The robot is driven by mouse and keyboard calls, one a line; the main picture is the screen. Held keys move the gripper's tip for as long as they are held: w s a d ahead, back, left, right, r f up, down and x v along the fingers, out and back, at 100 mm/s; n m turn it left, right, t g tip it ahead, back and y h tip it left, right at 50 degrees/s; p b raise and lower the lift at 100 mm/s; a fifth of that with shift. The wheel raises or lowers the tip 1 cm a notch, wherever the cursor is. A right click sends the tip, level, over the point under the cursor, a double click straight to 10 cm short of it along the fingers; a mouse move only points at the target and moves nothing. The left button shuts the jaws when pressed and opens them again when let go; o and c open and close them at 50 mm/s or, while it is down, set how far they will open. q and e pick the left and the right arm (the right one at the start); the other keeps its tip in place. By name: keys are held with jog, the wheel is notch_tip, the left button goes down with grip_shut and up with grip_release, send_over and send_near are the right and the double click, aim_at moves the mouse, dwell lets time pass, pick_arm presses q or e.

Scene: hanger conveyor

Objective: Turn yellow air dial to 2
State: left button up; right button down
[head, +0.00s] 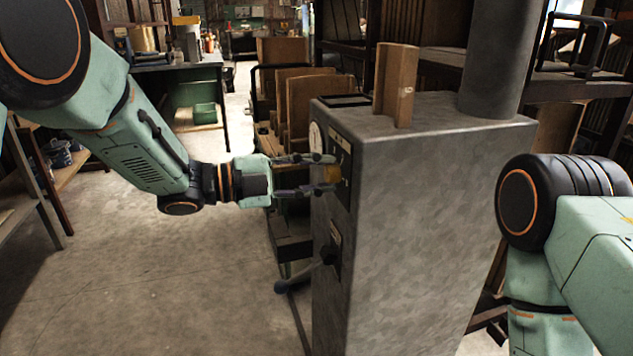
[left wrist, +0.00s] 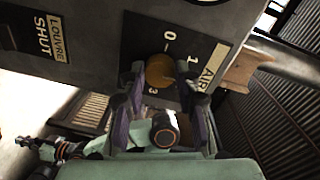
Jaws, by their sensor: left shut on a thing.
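The yellow air dial (head: 333,174) sits on the dark plate on the left face of a grey metal cabinet (head: 425,210). It also shows in the left wrist view (left wrist: 159,71), beside an AIR label, with 0, 1 and 3 readable around it. The 2 is not readable, and I cannot tell which number the dial points to. My left gripper (head: 330,173) is shut on the dial, one finger on each side, also in the left wrist view (left wrist: 163,87). My right arm shows at the right edge, its gripper out of view.
A round gauge (head: 315,137) is above the dial on the cabinet. Below is a lever with a dark knob (head: 281,287) and a LOUVRE SHUT label (left wrist: 52,38). A wooden block (head: 396,85) stands on the cabinet top. The floor at left is clear.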

pick_arm(q)
jog(key=m+b, duration=0.3)
jog(key=m, duration=0.1)
jog(key=shift+m+b, duration=1.2)
jog(key=shift+r+t, duration=0.1)
jog(key=shift+t, duration=0.2)
jog(key=o, duration=1.1)
jog(key=shift+o, duration=0.2)
jog(key=v, duration=1.2)
